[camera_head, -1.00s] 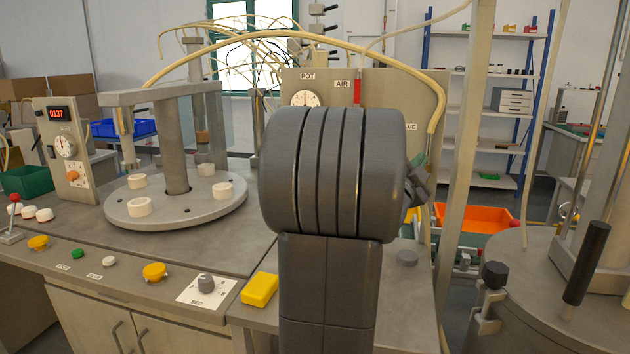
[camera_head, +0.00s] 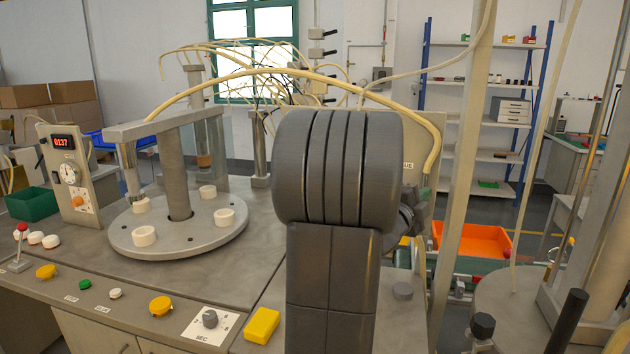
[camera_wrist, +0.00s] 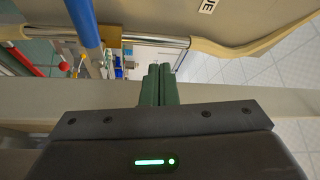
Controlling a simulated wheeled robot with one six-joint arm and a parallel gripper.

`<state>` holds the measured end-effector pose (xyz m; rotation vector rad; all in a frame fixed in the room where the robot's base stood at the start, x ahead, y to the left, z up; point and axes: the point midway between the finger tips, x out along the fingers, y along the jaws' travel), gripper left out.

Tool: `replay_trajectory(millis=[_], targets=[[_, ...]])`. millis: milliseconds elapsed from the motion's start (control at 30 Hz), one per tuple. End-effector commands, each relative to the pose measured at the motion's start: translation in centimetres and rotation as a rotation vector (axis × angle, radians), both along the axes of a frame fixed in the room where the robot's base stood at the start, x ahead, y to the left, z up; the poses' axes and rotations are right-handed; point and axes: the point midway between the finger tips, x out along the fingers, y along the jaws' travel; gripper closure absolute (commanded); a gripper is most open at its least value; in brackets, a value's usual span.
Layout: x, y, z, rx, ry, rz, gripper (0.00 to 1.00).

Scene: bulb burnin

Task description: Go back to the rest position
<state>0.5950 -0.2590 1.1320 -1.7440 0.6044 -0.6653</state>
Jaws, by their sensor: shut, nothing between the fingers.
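My gripper (camera_wrist: 159,85) shows in the wrist view as two green fingers side by side, closed together with nothing between them. Its dark mounting plate and a green status light fill the lower part of that view. In the head view my dark grey arm stands upright in the middle and hides the gripper and much of the panel behind it. In the wrist view the fingers point toward a beige panel edge with a pale hose (camera_wrist: 265,42) and a metal tube (camera_wrist: 155,41); I cannot tell whether they touch anything.
Left of my arm is a round plate (camera_head: 180,248) with white cups. A yellow block (camera_head: 262,325) lies on the bench front. An orange bin (camera_head: 472,240) is behind at right. A beige post (camera_head: 458,180) stands close right of my arm. Floor beyond is open.

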Motion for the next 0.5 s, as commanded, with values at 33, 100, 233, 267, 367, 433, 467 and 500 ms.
replay_trajectory(millis=[33, 100, 233, 267, 367, 433, 467, 500], targets=[[-0.05, -0.20, 0.51, 0.025, -0.004, -0.001, 1.00], [-0.11, -0.40, 0.49, 0.059, -0.014, 0.000, 1.00], [-0.17, -0.69, 0.37, 0.110, -0.028, 0.000, 1.00], [-0.19, -0.74, 0.32, 0.119, -0.031, 0.000, 1.00], [-0.22, -0.88, 0.18, 0.142, -0.036, 0.001, 1.00], [-0.24, -0.93, 0.10, 0.151, -0.038, 0.001, 1.00], [-0.25, -0.95, 0.07, 0.154, -0.040, 0.001, 1.00], [-0.25, -0.96, 0.04, 0.156, -0.040, 0.001, 1.00]])
